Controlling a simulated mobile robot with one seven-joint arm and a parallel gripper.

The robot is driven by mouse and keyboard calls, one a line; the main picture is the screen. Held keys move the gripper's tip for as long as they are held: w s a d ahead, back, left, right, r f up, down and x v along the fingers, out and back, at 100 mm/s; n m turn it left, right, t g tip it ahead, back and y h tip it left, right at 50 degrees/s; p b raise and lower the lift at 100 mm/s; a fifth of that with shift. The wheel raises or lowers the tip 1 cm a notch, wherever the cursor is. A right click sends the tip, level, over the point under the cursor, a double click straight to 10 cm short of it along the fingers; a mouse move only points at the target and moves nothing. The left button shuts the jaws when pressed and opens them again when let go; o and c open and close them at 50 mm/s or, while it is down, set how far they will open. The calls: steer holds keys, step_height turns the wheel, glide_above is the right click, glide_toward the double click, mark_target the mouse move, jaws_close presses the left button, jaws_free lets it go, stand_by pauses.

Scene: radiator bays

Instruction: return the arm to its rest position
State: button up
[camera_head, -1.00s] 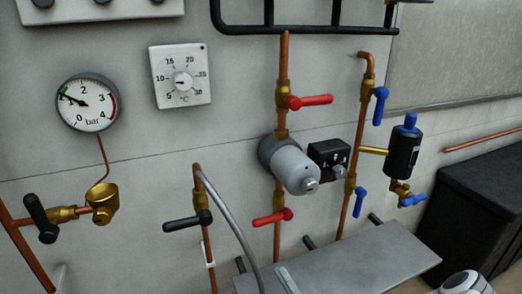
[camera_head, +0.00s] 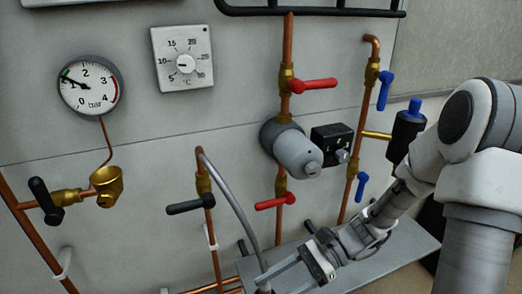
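My arm comes in from the right and slopes down to the left. My gripper (camera_head: 283,277) is at its lower end, low in the picture over the left part of the grey shelf (camera_head: 405,243). Its fingers point down and left, close to the lower end of the grey hose (camera_head: 238,224). The fingertips are small and partly lost against the hose and shelf, so their opening is unclear. I see nothing clearly held. My forearm hides part of the blue-capped black unit (camera_head: 404,136) and the right of the shelf.
Copper pipes carry red-handled valves (camera_head: 312,86), blue-handled valves (camera_head: 385,90) and a black-handled valve (camera_head: 190,206). A grey cylindrical actuator (camera_head: 298,152) juts out above the shelf. A pressure gauge (camera_head: 88,85) and a dial thermostat (camera_head: 182,58) are on the wall. A black radiator frame (camera_head: 310,12) is above.

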steer(key=s+d+r+n+t+h, duration=0.2)
steer(key=d+r+n+t+h, duration=0.35)
steer(key=r+n, duration=0.2)
steer(key=s+d+r+n+t+h, duration=0.3)
steer(key=d+r+n+t+h, duration=0.3)
steer(key=r, duration=0.3)
step_height(320, 180, up, 14)
steer(key=h+p, duration=0.1)
steer(key=p, duration=1.3)
steer(key=shift+r+g, duration=0.2)
steer(key=shift+g, duration=0.25)
steer(key=shift+w, duration=0.1)
